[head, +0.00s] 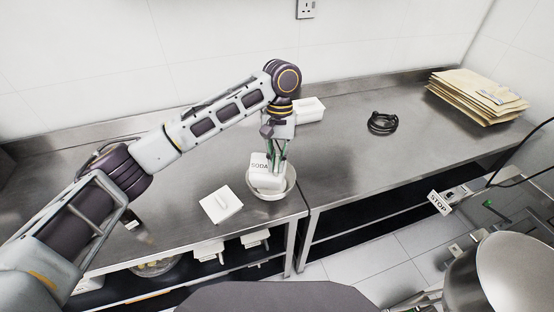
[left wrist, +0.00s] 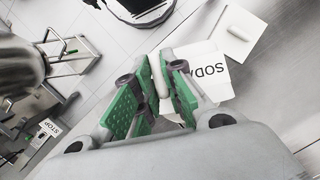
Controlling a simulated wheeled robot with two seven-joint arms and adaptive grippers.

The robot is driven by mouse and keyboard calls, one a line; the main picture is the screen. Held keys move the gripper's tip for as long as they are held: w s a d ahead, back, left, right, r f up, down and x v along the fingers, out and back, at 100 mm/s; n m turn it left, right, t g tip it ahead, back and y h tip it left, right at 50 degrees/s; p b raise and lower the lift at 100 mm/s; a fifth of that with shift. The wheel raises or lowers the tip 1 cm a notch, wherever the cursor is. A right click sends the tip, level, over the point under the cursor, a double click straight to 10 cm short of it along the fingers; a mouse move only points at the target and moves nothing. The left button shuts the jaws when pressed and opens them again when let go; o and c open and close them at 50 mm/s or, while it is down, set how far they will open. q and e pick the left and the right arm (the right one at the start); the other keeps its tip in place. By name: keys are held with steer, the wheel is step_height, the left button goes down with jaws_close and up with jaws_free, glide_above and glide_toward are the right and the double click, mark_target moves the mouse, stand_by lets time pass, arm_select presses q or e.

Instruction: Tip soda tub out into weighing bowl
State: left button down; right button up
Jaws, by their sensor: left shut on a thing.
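My left gripper (head: 281,168) is shut on the white soda tub (head: 260,173), which bears the word SODA. The tub is over the weighing bowl (head: 289,188), a round pale bowl near the front edge of the steel table, and hides much of its inside. I cannot tell the tub's exact tilt, nor whether it touches the bowl or any powder has come out. In the left wrist view the green finger pads (left wrist: 155,98) close on the tub's wall, and the tub's lettered side (left wrist: 215,72) shows beyond them. My right gripper is not in view.
A white square lid (head: 221,206) with a handle lies left of the bowl. A white rectangular container (head: 309,110) stands behind my gripper. A black coiled item (head: 382,123) and stacked paper sacks (head: 478,92) are farther right. A metal mixer bowl (head: 507,270) is at front right.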

arm_select(q)
steer(key=shift+s+a+f+t, duration=0.1)
steer(key=shift+s+f+t, duration=0.15)
steer(key=shift+s+t, duration=0.4)
steer(key=shift+s+a+f+t, duration=0.1)
steer(key=shift+s+f+t, duration=0.15)
steer(key=shift+s+t, duration=0.35)
steer(key=shift+s+f+t+b, duration=0.2)
steer(key=shift+s+t+b, duration=0.15)
steer(key=shift+s+t, duration=0.35)
steer(key=s+f+t+b, duration=0.1)
steer(key=t+b, duration=0.1)
steer(key=s+f+t+h+b, duration=0.1)
steer(key=f+t+b, duration=0.1)
steer(key=shift+s+a+b, duration=0.2)
steer(key=shift+s+b, duration=0.1)
steer(key=shift+s, duration=0.05)
steer(key=shift+r, duration=0.1)
